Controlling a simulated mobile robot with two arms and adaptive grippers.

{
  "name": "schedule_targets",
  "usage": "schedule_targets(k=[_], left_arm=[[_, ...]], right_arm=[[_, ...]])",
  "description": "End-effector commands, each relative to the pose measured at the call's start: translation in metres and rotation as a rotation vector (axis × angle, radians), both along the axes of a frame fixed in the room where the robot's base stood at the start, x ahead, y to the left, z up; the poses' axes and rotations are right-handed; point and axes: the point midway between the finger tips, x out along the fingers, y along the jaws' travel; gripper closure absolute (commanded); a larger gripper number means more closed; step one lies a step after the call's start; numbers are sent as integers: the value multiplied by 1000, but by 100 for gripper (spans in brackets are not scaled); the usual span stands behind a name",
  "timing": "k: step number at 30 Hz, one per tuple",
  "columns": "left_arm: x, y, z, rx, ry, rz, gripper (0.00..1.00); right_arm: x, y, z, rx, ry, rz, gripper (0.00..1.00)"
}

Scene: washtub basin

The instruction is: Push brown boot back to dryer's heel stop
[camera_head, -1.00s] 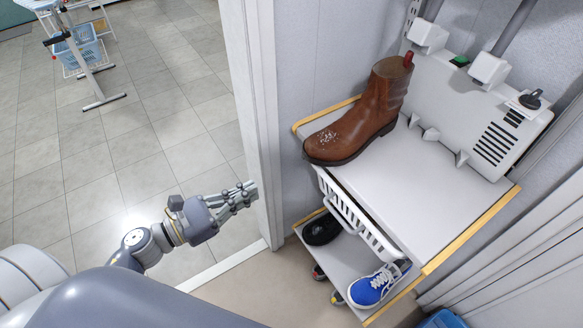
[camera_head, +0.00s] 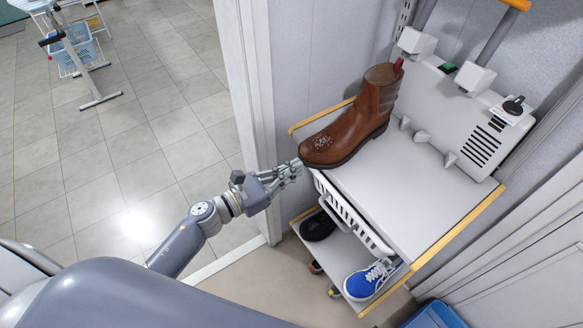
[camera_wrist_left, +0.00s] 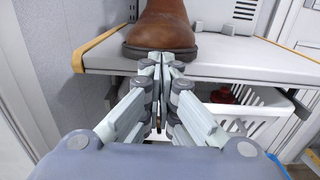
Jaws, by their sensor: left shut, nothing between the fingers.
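The brown boot (camera_head: 350,128) stands upright on the white top shelf, its toe toward my left gripper and its heel toward the dryer (camera_head: 462,112). My left gripper (camera_head: 297,166) is shut and empty, its fingertips right at the boot's toe. In the left wrist view the fingertips (camera_wrist_left: 161,58) sit at the front of the boot's toe (camera_wrist_left: 160,32); I cannot tell whether they touch. Small white pegs (camera_head: 421,136) stick out from the dryer's lower front. Whether the heel meets a stop is hidden behind the boot. My right gripper is not in view.
The shelf (camera_head: 420,200) has yellow edging and is bare right of the boot. A white basket (camera_head: 348,215) hangs below it. A blue shoe (camera_head: 370,279) and a black shoe (camera_head: 318,226) sit on the lower shelf. A door frame (camera_head: 250,110) stands close left of the shelf.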

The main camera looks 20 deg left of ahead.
Motion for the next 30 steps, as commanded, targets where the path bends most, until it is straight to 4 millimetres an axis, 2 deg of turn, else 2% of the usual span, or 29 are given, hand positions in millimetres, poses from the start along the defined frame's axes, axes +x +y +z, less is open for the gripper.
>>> schedule_targets(k=[8,13,18,30], left_arm=[[2,-2,-1,0,-1,-1,100],[21,-16,-3,1,-4,-1,100],[33,-25,-1,1,-1,-1,100],[34,-25,-1,0,0,0,100]], right_arm=[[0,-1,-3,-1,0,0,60],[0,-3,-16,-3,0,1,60],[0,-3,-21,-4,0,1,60],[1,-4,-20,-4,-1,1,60]])
